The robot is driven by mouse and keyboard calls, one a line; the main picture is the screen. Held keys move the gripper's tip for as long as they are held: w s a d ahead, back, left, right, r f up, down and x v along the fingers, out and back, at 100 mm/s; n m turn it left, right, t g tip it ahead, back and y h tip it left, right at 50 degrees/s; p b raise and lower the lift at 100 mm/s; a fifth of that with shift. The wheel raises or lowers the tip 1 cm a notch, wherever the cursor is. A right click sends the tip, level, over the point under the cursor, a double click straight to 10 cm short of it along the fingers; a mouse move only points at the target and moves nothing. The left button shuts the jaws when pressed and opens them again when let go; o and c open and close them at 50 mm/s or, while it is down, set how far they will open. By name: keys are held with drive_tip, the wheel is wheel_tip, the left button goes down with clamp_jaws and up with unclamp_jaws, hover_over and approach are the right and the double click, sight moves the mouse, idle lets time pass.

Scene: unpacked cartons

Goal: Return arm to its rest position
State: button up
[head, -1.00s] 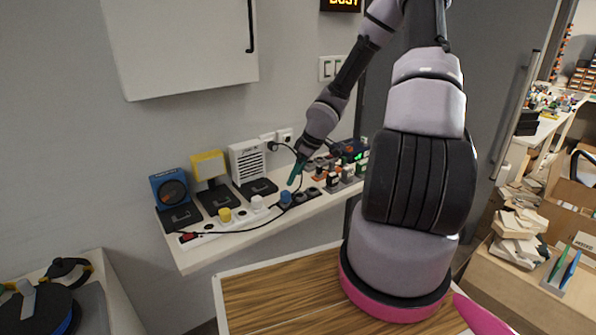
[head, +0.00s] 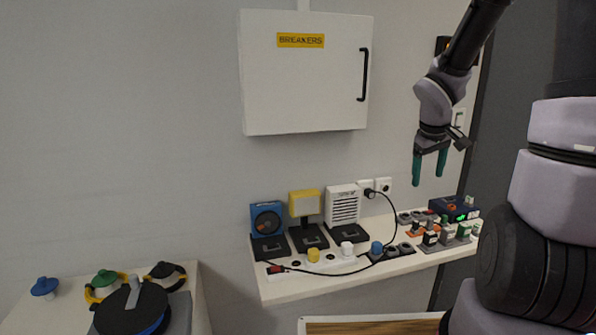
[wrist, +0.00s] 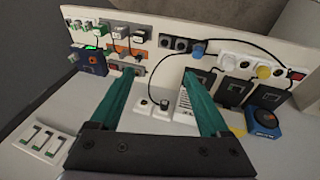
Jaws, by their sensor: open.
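My gripper (head: 430,167) hangs open and empty in the head view, above the right part of the white shelf (head: 300,289), its green fingers pointing down and touching nothing. In the wrist view its two green fingers (wrist: 170,100) are spread wide, with nothing between them but the wall and a socket plate behind. My arm reaches down to it from the top right of the head view.
The shelf holds a blue round device (head: 266,218), a yellow-framed panel (head: 304,204), a white slotted box (head: 343,205), plugs and a power strip. A breaker cabinet (head: 305,90) hangs on the wall above. A side table with a black disc (head: 130,308) stands lower left.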

drive_tip(key=s+a+r+m+t+y, duration=0.1)
drive_tip(key=s+a+r+m+y, duration=0.1)
drive_tip(key=s+r, duration=0.6)
drive_tip(key=s+a+r+m+t+y, duration=0.2)
drive_tip(key=s+a+r+m, duration=0.3)
drive_tip(key=s+a+r, duration=0.2)
wheel_tip(320, 180, up, 4)
drive_tip(key=shift+s+a+f+t, duration=0.2)
drive_tip(key=shift+s+t, duration=0.1)
drive_tip(key=shift+s, duration=0.8)
